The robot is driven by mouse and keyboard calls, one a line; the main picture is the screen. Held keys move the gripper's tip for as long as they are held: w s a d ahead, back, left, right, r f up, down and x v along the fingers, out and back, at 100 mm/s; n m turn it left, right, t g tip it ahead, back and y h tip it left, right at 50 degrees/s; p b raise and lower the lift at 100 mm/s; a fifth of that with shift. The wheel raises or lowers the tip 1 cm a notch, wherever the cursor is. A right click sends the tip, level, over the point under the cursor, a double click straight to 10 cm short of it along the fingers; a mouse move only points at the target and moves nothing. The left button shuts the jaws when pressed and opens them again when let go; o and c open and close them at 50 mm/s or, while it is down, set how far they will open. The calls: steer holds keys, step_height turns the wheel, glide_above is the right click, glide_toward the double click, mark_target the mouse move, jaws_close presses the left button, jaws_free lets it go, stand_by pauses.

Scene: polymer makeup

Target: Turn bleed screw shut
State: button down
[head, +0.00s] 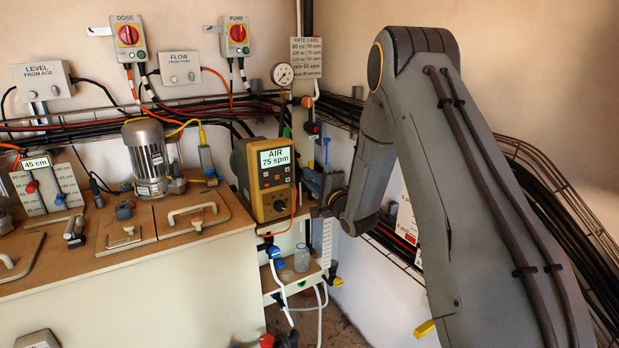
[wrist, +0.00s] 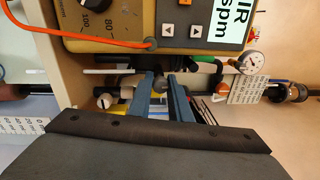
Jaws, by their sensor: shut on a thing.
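In the wrist view, my gripper (wrist: 160,82) reaches away from the camera with its two blue fingers on either side of a small dark knob, which looks like the bleed screw (wrist: 160,85). The fingers are shut on it. In the head view, my gripper (head: 314,182) is just right of the pump unit (head: 268,178), whose display reads AIR 75 spm. The screw is hidden there by the gripper and wrist. How far the screw is turned cannot be told.
The pump unit (wrist: 135,25) is close beside the fingers, with an orange cable (wrist: 60,38) across its front. A clear bottle (head: 302,258) stands on the shelf below.

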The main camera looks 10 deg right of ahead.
steer(key=shift+r+m, duration=0.1)
steer(key=shift+m, duration=0.3)
steer(key=c, duration=1.6)
jaws_free()
steer(key=shift+d, duration=0.1)
steer(key=shift+c, duration=0.2)
steer(key=b+v, duration=0.1)
steer(key=v, duration=0.6)
steer(key=shift+s, duration=0.4)
steer(key=shift+d, duration=0.1)
